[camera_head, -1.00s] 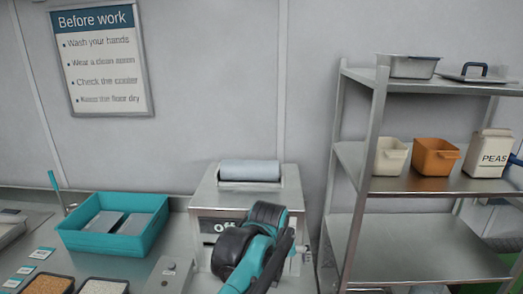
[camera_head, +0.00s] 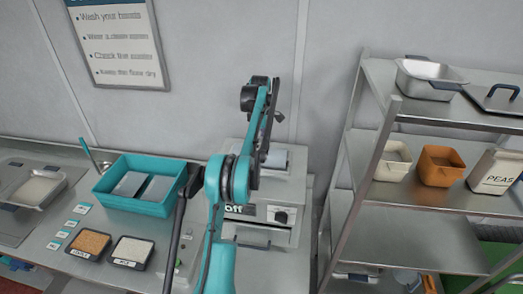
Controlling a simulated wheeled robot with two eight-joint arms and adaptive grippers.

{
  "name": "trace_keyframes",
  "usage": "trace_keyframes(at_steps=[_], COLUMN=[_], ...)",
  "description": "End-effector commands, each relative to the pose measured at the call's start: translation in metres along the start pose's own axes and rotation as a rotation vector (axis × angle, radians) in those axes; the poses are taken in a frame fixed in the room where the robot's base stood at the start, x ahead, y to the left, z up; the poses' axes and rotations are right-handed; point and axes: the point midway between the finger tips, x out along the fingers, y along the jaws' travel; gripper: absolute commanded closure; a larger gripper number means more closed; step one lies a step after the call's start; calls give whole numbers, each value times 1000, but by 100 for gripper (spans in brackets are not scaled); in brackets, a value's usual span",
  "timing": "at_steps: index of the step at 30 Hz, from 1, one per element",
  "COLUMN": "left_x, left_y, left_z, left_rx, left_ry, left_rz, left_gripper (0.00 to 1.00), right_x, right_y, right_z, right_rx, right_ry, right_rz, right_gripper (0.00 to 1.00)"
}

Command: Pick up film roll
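The film roll (camera_head: 276,158) is a pale blue-grey cylinder on top of a steel machine (camera_head: 285,195). My arm largely covers it, and only its right part shows. One teal and black arm of mine (camera_head: 234,182), apparently the left, rises from the bottom just left of centre. It passes in front of the machine and the roll, and its upper joint stands above the roll against the wall. I cannot make out its fingers, nor whether they touch the roll. My other gripper is not in view.
A teal tray (camera_head: 113,200) with grey packs stands left of the machine. Two small food trays (camera_head: 131,252) and several labels lie before it. A steel shelf rack (camera_head: 415,198) with cream and orange bins and a PEAS carton stands at right.

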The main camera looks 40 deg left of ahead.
Motion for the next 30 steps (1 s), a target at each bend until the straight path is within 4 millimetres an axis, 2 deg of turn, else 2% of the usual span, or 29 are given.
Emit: trace_keyframes(at_steps=[15, 23, 30], left_x=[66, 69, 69], left_y=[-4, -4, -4], left_z=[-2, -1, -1], left_rx=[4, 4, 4], left_ry=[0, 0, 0], left_rz=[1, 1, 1], left_gripper=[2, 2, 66], right_x=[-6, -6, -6], right_y=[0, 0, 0], right_z=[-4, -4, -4], right_rx=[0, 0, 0], right_ry=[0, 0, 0], right_rz=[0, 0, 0], right_gripper=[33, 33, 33])
